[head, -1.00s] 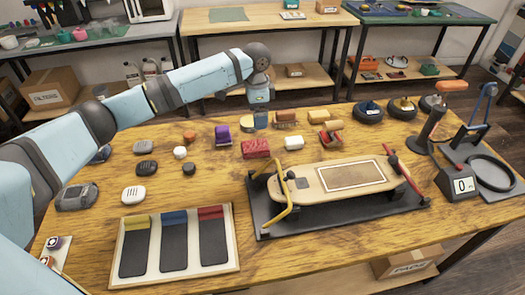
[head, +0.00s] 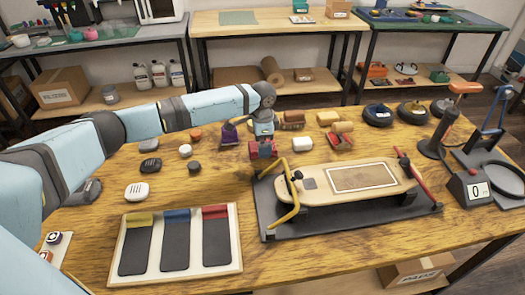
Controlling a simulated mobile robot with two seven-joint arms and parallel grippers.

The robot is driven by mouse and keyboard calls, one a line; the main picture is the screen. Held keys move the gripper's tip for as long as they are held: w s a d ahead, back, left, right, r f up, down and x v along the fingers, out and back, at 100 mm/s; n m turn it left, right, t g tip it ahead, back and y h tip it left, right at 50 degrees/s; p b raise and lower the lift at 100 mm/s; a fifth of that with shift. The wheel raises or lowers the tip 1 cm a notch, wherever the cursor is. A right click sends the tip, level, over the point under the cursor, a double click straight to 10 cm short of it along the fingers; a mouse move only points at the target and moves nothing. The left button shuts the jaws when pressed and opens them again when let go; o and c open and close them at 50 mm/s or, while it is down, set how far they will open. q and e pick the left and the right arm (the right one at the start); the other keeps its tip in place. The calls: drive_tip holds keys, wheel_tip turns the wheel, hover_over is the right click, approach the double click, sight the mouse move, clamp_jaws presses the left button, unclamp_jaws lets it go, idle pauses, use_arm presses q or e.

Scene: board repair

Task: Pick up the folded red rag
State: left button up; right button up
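The folded red rag (head: 254,151) lies on the wooden table behind the left end of the skateboard stand. My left gripper (head: 263,146) points down right at the rag, coming from above and behind. Its lower end covers the middle of the rag, and red shows on both sides. I cannot tell whether the fingers are closed on it; it appears still at table height. My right gripper is not in view.
The skateboard (head: 350,183) on its stand, with a yellow clamp (head: 286,205), is close in front right of the rag. A purple item (head: 229,134) stands just left. A tray with three dark strips (head: 122,280) lies at front.

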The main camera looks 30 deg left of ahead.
use_arm(q)
drive_tip(key=shift+f, duration=0.8)
drive_tip(key=c, duration=1)
drive_tip(key=shift+r, duration=0.15)
wheel_tip(320, 180, up, 20)
drive_tip(key=p, duration=0.3)
drive_tip(key=shift+p, duration=0.3)
drive_tip(key=shift+o, duration=0.3)
drive_tip(key=shift+d, duration=0.1)
